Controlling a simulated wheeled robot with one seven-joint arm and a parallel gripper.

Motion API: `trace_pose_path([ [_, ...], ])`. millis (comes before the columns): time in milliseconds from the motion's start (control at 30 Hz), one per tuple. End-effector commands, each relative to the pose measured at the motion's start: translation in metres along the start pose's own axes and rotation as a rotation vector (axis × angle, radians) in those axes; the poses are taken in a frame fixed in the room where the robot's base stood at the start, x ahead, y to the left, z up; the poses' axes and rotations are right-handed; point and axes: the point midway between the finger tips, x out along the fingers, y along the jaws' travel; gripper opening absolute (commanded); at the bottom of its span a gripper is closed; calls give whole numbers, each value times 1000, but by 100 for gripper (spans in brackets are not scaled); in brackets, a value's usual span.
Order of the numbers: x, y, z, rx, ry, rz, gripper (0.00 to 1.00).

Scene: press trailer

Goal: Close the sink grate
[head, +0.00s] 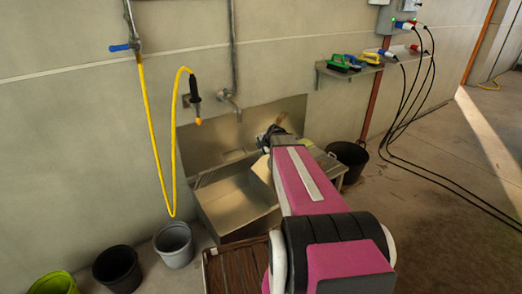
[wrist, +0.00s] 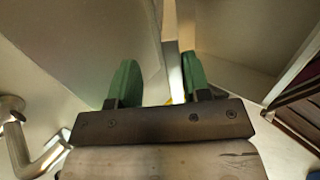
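The steel sink (head: 232,196) stands against the wall, with its open basin facing me. A pale flat panel (head: 262,169) shows beside my arm over the basin's right side; I cannot tell for sure that it is the sink grate. My gripper (head: 272,134) is near the back of the sink, partly hidden by my arm. In the wrist view its two green fingers (wrist: 160,84) are apart. A thin bright upright edge (wrist: 174,68) shows between them, beside a broad grey metal surface (wrist: 75,45). I cannot tell whether the fingers touch it.
The tap (head: 231,104) juts from the wall behind the sink; tap metal also shows in the wrist view (wrist: 30,140). A yellow hose (head: 145,100) hangs at left. Buckets (head: 173,243) and a brown slatted piece (head: 232,268) are in front. A black bin (head: 348,160) stands right.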

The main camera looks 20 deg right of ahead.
Motion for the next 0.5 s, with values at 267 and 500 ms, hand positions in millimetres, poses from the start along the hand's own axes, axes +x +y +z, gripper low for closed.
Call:
trace_pose_path([
  [267, -39, 3, -1, 0, -1, 1, 43],
  [500, -69, 7, -1, 0, -1, 0, 43],
])
